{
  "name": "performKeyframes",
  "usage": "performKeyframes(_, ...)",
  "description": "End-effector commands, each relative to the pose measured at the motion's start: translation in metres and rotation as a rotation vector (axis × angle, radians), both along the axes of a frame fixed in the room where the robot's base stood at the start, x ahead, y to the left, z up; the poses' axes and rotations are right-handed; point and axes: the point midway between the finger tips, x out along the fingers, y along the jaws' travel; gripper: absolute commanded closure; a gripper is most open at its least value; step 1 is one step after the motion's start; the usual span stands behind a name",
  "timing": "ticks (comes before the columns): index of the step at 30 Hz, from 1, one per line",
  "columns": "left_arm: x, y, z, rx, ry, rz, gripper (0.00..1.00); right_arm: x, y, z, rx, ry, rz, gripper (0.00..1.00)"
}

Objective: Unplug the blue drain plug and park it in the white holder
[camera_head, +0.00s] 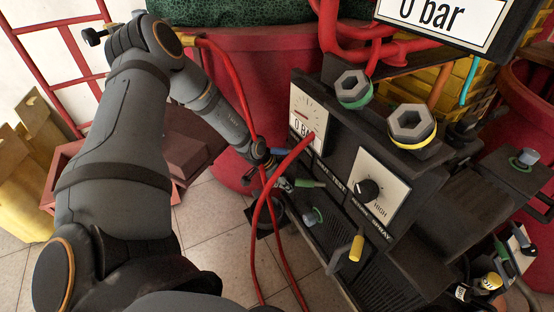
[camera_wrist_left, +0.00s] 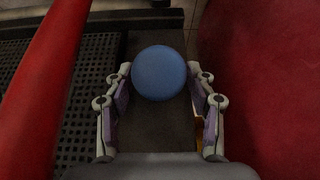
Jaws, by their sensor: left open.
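The blue drain plug (camera_wrist_left: 158,73) shows as a round blue cap in the left wrist view, above a dark surface. My left gripper (camera_wrist_left: 159,85) is open, with one finger on each side of the plug. The plug lies between the fingertips, and I cannot tell whether they touch it. In the head view my left gripper (camera_head: 284,183) is low beside the dark control panel, partly behind red hoses. I cannot identify the white holder in either view. My right gripper is not in view.
Red hoses (camera_head: 270,200) hang close to my left wrist; a thick red pipe (camera_wrist_left: 40,80) fills the left of the wrist view. The control panel (camera_head: 335,180) has a black dial and a yellow handle (camera_head: 356,248). A red tub (camera_head: 265,75) stands behind.

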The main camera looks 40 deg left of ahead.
Motion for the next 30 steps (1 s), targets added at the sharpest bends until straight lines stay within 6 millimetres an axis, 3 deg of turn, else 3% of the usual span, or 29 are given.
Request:
performKeyframes(2,0.0,0.0,0.0,0.0,0.0,0.0,0.48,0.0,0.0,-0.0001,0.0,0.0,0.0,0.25)
performKeyframes(13,0.0,0.0,0.0,0.0,0.0,0.0,0.99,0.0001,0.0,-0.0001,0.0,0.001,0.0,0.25)
performKeyframes(16,0.0,0.0,0.0,0.0,0.0,0.0,1.0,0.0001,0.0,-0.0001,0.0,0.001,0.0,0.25)
performKeyframes(17,0.0,0.0,0.0,0.0,0.0,0.0,0.6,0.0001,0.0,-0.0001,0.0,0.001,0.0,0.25)
performKeyframes(18,0.0,-0.0001,0.0,0.0,0.0,0.0,0.54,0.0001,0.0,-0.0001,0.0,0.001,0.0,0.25)
performKeyframes(25,0.0,0.0,0.0,0.0,0.0,0.0,0.25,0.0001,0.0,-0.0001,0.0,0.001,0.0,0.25)
performKeyframes(30,0.0,0.0,0.0,0.0,0.0,0.0,0.25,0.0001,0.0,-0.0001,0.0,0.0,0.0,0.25)
